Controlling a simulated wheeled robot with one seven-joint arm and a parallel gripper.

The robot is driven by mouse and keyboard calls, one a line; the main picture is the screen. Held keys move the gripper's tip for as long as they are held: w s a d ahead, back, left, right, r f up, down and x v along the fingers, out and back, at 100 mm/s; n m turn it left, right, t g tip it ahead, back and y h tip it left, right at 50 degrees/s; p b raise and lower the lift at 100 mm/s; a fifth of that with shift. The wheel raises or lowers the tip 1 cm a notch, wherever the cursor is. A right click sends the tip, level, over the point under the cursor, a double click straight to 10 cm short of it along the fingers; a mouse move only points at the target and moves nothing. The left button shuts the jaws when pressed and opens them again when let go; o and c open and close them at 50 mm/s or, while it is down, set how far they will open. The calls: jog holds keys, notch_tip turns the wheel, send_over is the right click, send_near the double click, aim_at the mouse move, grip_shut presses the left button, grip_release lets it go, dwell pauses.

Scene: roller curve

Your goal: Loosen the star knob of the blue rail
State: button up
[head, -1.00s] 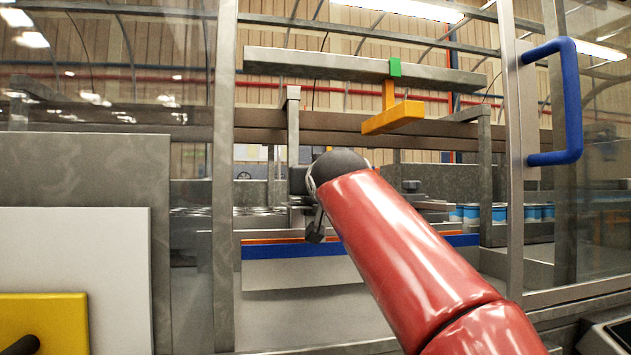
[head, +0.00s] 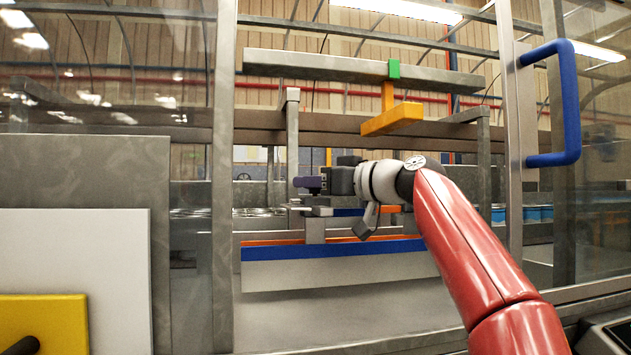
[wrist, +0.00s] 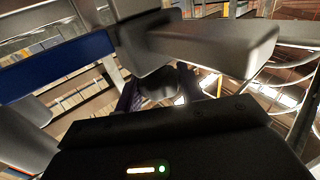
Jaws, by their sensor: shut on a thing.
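The blue rail (head: 300,252) runs level across the machine opening in the head view, above a pale panel. A blue bar also shows at the left in the wrist view (wrist: 55,66). My gripper (head: 308,184) points left, above the blue rail in the picture. In the wrist view its dark fingers (wrist: 162,92) are close around a dark rounded knob (wrist: 160,82), which appears to be the star knob. The knob is mostly hidden by the gripper, and its lobes cannot be made out.
An orange bracket (head: 392,119) hangs from a grey beam (head: 320,66) above my wrist. A grey post (head: 292,150) stands behind the gripper. The open door with a blue handle (head: 568,100) is at the right. A grey block (wrist: 215,45) is close in the wrist view.

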jog(key=shift+w+f+n+g+y, duration=0.2)
jog(key=shift+n+g+y, duration=0.15)
jog(key=shift+g, duration=0.2)
jog(key=shift+w+f+n+g+y, duration=0.1)
jog(key=shift+f+n+g+y, duration=0.2)
jog(key=shift+g, duration=0.25)
jog(key=o, duration=0.9)
jog(key=shift+a+r, duration=0.1)
jog(key=shift+o, duration=0.3)
jog(key=shift+s+r, duration=0.1)
jog(key=shift+r, duration=0.1)
jog(key=b+v, duration=0.2)
jog(key=v, duration=0.6)
jog(key=shift+f, duration=0.1)
